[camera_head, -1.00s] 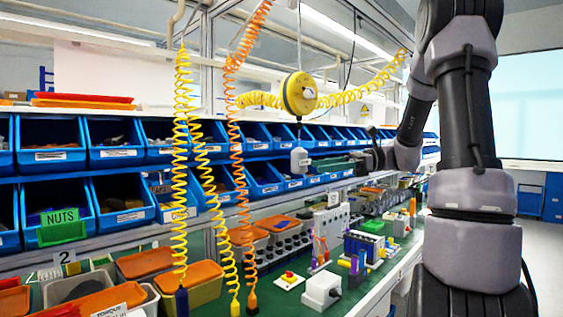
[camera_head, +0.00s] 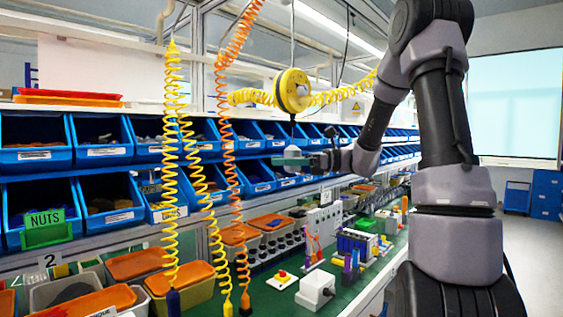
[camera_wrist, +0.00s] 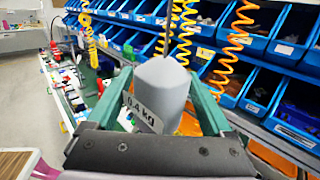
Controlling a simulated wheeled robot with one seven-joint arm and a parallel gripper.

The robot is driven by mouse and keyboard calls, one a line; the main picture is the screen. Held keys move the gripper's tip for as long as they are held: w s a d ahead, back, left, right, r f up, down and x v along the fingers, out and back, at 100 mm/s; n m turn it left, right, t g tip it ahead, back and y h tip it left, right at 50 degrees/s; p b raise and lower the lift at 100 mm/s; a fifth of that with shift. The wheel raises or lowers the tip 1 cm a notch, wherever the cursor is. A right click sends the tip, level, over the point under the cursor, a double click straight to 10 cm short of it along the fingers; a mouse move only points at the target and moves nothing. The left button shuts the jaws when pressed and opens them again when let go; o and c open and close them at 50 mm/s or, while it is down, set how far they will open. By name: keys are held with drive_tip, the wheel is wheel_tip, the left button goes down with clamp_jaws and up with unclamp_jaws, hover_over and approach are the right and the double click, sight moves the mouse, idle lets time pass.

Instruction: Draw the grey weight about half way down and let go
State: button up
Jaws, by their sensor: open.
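The grey weight (camera_wrist: 163,84), labelled 0.4 kg, hangs upright on a thin cord below the yellow round reel (camera_head: 293,91). In the wrist view it stands between the two green fingers of my gripper (camera_wrist: 160,95). The fingers are open, one on each side of it; whether either touches it I cannot tell.
Yellow coiled hoses (camera_head: 172,170) and an orange coiled hose (camera_head: 227,170) hang left of the gripper. Blue bins (camera_head: 110,205) line the rack behind. The green bench (camera_head: 270,298) below holds trays, a white box (camera_head: 315,291) and small devices.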

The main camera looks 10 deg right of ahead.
clamp_jaws()
wheel_tip(320, 180, down, 6)
idle(0.6)
unclamp_jaws()
drive_tip(key=s+d, duration=0.1)
drive_tip(key=d, duration=0.9)
drive_tip(key=shift+s+d, duration=0.35)
